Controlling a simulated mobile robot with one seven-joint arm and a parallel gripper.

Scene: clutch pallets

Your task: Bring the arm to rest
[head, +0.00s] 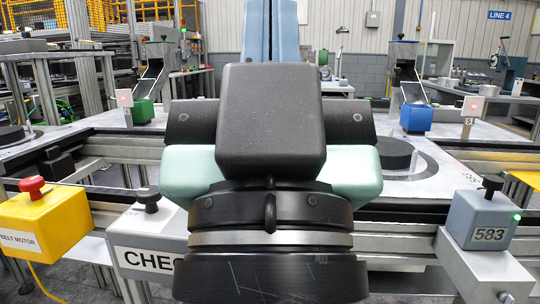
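My gripper (270,125) fills the middle of the head view, seen from behind. It shows a large black block, pale green parts on both sides and a black round wrist with a silver ring below. Dark pieces with bolts stick out left and right behind the block. The fingertips are hidden, so I cannot tell whether it is open or shut or whether it holds anything.
A yellow belt motor box (44,222) with a red button stands at left. A grey box (479,221) marked 583 stands at right. Behind are a blue box (415,117), a green box (142,111) and dark round discs (397,153) on the conveyor line.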

